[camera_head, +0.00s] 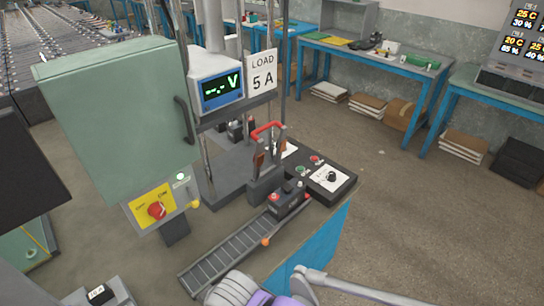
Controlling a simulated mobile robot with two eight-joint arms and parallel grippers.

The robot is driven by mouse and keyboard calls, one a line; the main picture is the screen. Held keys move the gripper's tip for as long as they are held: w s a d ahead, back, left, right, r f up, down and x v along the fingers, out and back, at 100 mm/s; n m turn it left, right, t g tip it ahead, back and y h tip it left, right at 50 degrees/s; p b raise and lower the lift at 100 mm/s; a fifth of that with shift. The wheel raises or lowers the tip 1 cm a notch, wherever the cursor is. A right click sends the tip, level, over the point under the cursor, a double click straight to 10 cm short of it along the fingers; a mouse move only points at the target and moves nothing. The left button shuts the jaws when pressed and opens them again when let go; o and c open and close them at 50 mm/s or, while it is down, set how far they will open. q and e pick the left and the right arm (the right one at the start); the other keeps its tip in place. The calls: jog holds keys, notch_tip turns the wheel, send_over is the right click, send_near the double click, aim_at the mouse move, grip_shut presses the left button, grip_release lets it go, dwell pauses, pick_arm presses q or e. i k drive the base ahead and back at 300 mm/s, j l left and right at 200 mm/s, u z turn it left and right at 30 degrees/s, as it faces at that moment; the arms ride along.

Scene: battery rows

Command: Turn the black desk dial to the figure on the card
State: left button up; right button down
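The black desk dial (331,177) sits on a white plate (322,183) at the right end of a dark desk panel, right of centre. Its pointer and any figures around it are too small to read. The card (262,75) is white, stands beside the small display and reads "LOAD 5 A". Neither of my grippers shows. Grey and purple parts, which look like my own arm, cross the bottom edge, well in front of the dial. Nothing covers the dial.
A meter (220,92) shows dashes and "V". A green cabinet (125,120) stands left, above a red rotary switch (157,210) on a yellow plate. A red-handled lever (267,130) rises left of the dial. A roller track (232,258) runs toward me.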

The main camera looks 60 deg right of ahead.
aim_at(331, 177)
jog(key=z, duration=2.3)
